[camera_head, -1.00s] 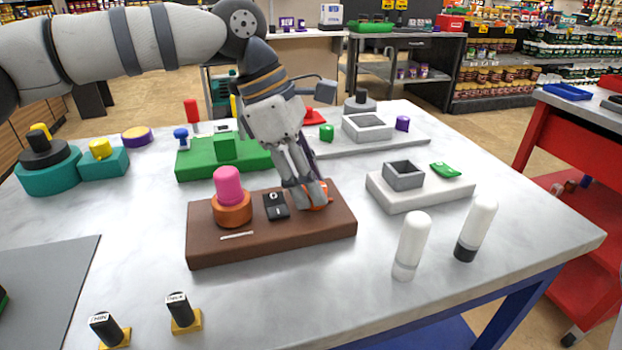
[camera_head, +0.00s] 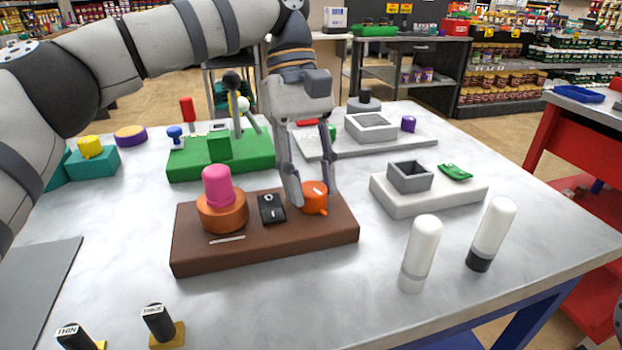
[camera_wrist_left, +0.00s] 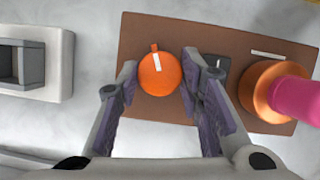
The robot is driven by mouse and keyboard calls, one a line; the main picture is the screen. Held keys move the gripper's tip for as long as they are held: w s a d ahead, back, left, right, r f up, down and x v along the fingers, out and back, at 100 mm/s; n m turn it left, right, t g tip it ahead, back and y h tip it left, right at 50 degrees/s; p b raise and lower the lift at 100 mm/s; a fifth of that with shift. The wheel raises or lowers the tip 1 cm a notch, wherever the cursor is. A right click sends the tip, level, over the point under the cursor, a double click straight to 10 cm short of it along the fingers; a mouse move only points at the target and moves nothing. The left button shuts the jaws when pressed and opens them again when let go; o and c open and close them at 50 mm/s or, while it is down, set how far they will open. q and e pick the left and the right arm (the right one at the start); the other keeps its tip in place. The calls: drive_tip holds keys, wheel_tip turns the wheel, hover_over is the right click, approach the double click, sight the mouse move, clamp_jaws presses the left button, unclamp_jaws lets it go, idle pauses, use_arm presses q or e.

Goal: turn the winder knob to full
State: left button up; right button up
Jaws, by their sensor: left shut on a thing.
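The winder knob (camera_head: 314,197) is a round orange knob with a small tab, at the right end of a brown base (camera_head: 265,244). In the head view its tab points toward the front right. In the left wrist view the knob (camera_wrist_left: 160,76) shows a white line on its top, with the tab at the upper edge. My left gripper (camera_head: 312,203) points down from above, shut on the knob with one finger on each side. The left wrist view also shows its fingers (camera_wrist_left: 158,82) flanking the knob. My right gripper is not in view.
On the same base stand a black switch (camera_head: 271,208) and a pink-topped orange button (camera_head: 217,190). A green base (camera_head: 250,165) lies behind, a white block with a grey box (camera_head: 410,177) to the right. Two white bottles (camera_head: 421,250) (camera_head: 492,232) stand at the front right.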

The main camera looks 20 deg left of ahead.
use_arm(q)
drive_tip(key=m, duration=0.2)
drive_tip(key=shift+d+m+g+y, duration=0.1)
drive_tip(key=shift+m+g+y, duration=0.2)
drive_tip(key=shift+m+y, duration=0.5)
drive_tip(key=shift+m, duration=0.5)
drive_tip(key=m+y, duration=0.1)
drive_tip(key=m, duration=0.1)
drive_tip(key=m+y, duration=0.1)
drive_tip(key=m, duration=0.2)
drive_tip(key=shift+d+r, duration=0.1)
drive_tip(key=shift+d, duration=0.05)
drive_tip(key=m+y, duration=0.1)
drive_tip(key=m, duration=0.3)
drive_tip(key=shift+d+p, duration=0.1)
drive_tip(key=shift+p, duration=0.2)
drive_tip(key=shift+m+y, duration=0.3)
drive_tip(key=shift+m, duration=0.2)
drive_tip(key=o, duration=0.9)
